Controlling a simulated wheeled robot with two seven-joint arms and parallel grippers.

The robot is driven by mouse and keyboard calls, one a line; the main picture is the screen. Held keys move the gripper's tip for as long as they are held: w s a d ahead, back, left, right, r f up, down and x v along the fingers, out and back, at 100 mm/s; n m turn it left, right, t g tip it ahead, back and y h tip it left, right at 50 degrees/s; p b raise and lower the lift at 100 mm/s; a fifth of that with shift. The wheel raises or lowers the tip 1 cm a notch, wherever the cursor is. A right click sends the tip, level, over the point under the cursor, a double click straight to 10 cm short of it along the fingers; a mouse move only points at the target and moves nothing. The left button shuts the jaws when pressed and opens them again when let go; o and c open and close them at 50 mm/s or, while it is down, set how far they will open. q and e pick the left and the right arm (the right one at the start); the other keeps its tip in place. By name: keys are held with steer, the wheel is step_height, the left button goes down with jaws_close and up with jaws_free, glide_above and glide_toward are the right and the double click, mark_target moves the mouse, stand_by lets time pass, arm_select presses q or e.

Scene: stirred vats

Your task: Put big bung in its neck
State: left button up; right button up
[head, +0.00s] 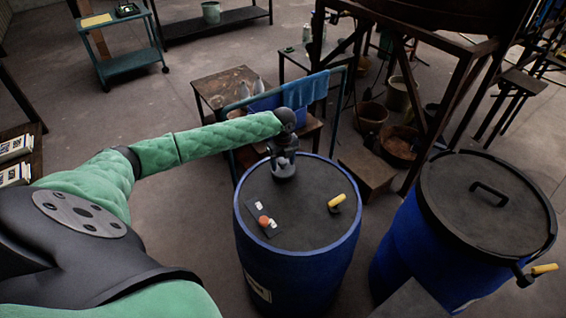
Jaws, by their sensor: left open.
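A blue vat (295,265) with a dark grey top stands in the middle of the view. My left gripper (284,170) is over the far part of this top, pointing down, with its jaws open. A dark round piece shows right at the fingertips; I cannot tell whether it is the big bung, its neck or part of the gripper. A small dark plate (272,233) lies on the top, nearer to me, with an orange round piece (264,221) and small white pieces on it. My right gripper is not in view.
A yellow-handled fitting (337,202) sticks up at the right of the vat top. A second blue vat (410,250) with a black handled lid (485,205) stands to the right. Behind are a blue-towelled rail (305,92), a wooden table (225,84) and several buckets.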

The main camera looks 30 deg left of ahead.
mark_target(283, 161)
arm_select(q)
steer(key=shift+r, duration=0.4)
step_height(283, 161, up, 3)
steer(key=shift+f+b, duration=0.15)
steer(key=shift+b, duration=0.6)
step_height(283, 161, up, 9)
steer(key=b, duration=0.2)
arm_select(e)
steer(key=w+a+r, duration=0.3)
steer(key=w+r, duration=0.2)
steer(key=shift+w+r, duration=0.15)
